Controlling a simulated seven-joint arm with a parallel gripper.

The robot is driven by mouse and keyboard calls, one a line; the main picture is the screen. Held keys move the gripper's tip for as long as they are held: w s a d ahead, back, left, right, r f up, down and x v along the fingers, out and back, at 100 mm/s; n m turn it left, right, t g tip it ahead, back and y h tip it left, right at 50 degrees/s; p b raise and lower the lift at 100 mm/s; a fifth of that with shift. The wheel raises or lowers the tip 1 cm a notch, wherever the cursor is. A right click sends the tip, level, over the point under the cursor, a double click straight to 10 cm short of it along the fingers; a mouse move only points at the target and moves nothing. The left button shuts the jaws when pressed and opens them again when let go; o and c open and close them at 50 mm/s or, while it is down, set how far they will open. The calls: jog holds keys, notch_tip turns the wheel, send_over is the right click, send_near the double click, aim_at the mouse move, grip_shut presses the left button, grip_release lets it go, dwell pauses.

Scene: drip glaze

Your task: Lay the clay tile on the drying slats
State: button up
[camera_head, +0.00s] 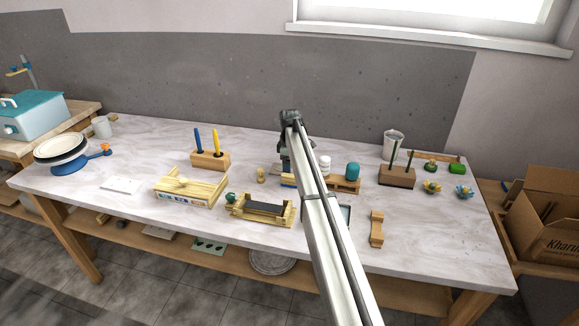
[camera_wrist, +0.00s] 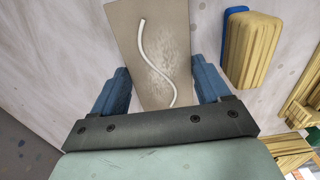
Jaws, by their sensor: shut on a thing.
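The clay tile (camera_wrist: 128,28) is a flat tan-grey slab with a white wavy line of glaze, seen in the wrist view. My gripper (camera_wrist: 162,84) is shut on it, with a blue finger at each side edge. The tile's near end is hidden by the gripper body. I cannot tell which is the drying slats.
A yellow block with a blue side (camera_wrist: 254,48) lies close beside the right finger. A wooden holder (camera_head: 210,163) with blue and yellow tools stands left. A small wooden stand (camera_head: 346,188) carries a teal pot, right of my arm.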

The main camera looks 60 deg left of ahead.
jog(key=o, duration=1.2)
jog(key=shift+f, duration=0.1)
jog(key=shift+c, duration=0.2)
notch_tip(320, 180, up, 12)
